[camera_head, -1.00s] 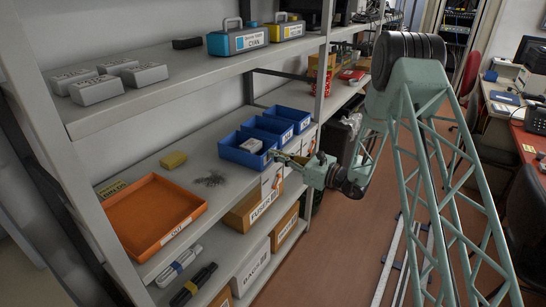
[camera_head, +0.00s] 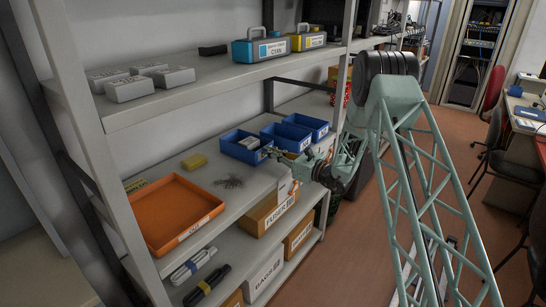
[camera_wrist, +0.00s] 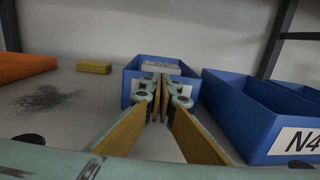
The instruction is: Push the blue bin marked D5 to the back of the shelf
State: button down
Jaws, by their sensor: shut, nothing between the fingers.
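A blue open bin (camera_head: 240,154) with a grey-white box (camera_head: 249,142) inside stands on the middle shelf, nearest in the row of blue bins. In the wrist view this bin (camera_wrist: 131,78) is straight ahead, set farther back than the bin to its right. My gripper (camera_head: 271,151) is shut and empty, its fingertips at the bin's front. In the wrist view the gripper (camera_wrist: 160,80) covers the middle of that front, so the D5 marking cannot be read. Contact cannot be told for sure.
A blue bin (camera_wrist: 245,115) with a label starting N4 stands close on the right; another blue bin (camera_head: 306,125) is beyond it. On the left are an orange tray (camera_head: 165,210), a yellow block (camera_head: 194,161) and a dark powder patch (camera_head: 230,182). An upper shelf (camera_head: 190,92) is above.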

aim_at(263, 160)
jog(key=x, duration=0.3)
jog(key=shift+a, duration=0.15)
dwell(0.3)
jog(key=p+v, duration=0.1)
jog(key=v, duration=1.3)
jog(key=c, duration=3.4)
grip_release()
jog(key=shift+c, duration=0.2)
